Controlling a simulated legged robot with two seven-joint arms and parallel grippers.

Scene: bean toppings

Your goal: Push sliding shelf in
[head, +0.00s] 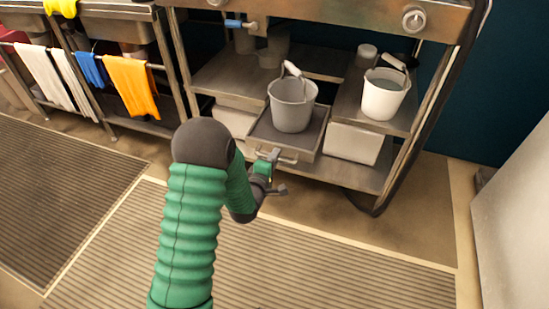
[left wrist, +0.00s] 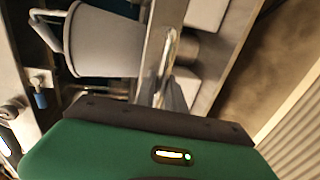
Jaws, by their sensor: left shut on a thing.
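The sliding shelf (head: 309,143) is a metal tray that sticks out at the front of the steel cart, with a bar handle (head: 288,158) on its front edge. A grey bucket (head: 292,106) stands upright on it. My left gripper (head: 273,171) is at the handle's left part and is shut on it. In the left wrist view the handle (left wrist: 171,48) runs down between the fingers (left wrist: 173,92), and the bucket (left wrist: 104,42) shows beside it. My right gripper is not in view.
A white bucket (head: 383,96) stands on the cart's right shelf (head: 345,112). A white bin (head: 353,143) sits below, right of the sliding shelf. Ribbed mats (head: 330,262) cover the floor in front. Towels, one orange (head: 133,88), hang at the left.

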